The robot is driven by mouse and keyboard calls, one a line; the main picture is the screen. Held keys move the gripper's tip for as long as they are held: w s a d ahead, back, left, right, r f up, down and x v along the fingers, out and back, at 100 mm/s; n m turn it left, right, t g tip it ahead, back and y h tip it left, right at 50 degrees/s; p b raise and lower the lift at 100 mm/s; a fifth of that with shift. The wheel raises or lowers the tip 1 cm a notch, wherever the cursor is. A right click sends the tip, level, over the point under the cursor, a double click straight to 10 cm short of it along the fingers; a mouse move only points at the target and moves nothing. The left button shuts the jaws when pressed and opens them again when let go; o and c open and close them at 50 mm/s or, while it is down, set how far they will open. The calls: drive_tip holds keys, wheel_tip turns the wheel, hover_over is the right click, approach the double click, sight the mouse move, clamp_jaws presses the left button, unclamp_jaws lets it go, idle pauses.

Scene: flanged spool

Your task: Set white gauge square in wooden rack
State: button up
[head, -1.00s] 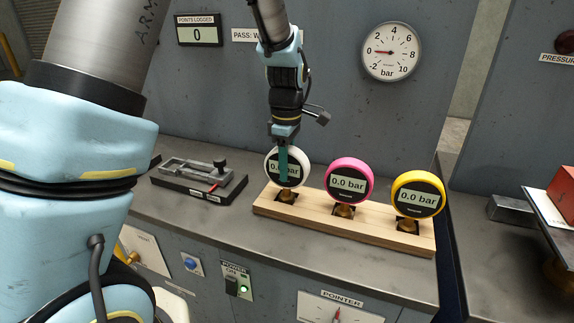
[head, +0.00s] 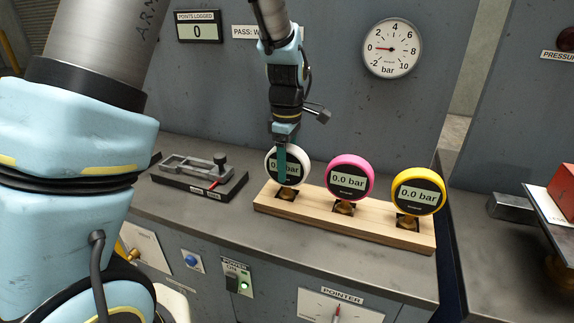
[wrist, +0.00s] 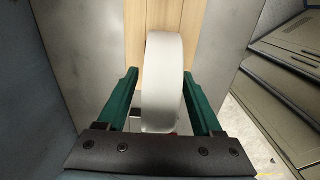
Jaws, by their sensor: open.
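The white gauge (head: 291,168) stands upright at the left end of the wooden rack (head: 384,230), its brass stem at the leftmost dark socket. Its display faces the head camera, partly hidden by my gripper (head: 283,165). In the wrist view, the white rim of the gauge (wrist: 162,80) lies between the two green fingers of my gripper (wrist: 162,88). The fingers are open, with a gap visible on each side of the rim. The wrist view does not show how the stem sits in its socket.
A pink gauge (head: 350,177) and a yellow gauge (head: 418,192) stand in the rack to the right. A black fixture with a grey clamp (head: 200,175) lies to the left on the grey bench (head: 190,215). A round dial (head: 392,48) hangs on the back panel.

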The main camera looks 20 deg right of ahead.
wheel_tip(320, 180, up, 12)
drive_tip(key=shift+r+b, duration=0.1)
drive_tip(key=shift+b, duration=0.85)
drive_tip(key=s+a+f+m, duration=0.1)
drive_tip(key=a+f+m, duration=0.2)
drive_tip(key=a, duration=0.7)
drive_tip(key=s+a+f+m+t, duration=0.1)
drive_tip(key=a+f+m, duration=0.2)
drive_tip(key=a, duration=0.7)
drive_tip(key=s+a+f+m, duration=0.2)
drive_tip(key=a+f+m, duration=0.2)
drive_tip(key=a, duration=0.6)
drive_tip(key=shift+m+t, duration=0.3)
drive_tip(key=shift+a, duration=0.1)
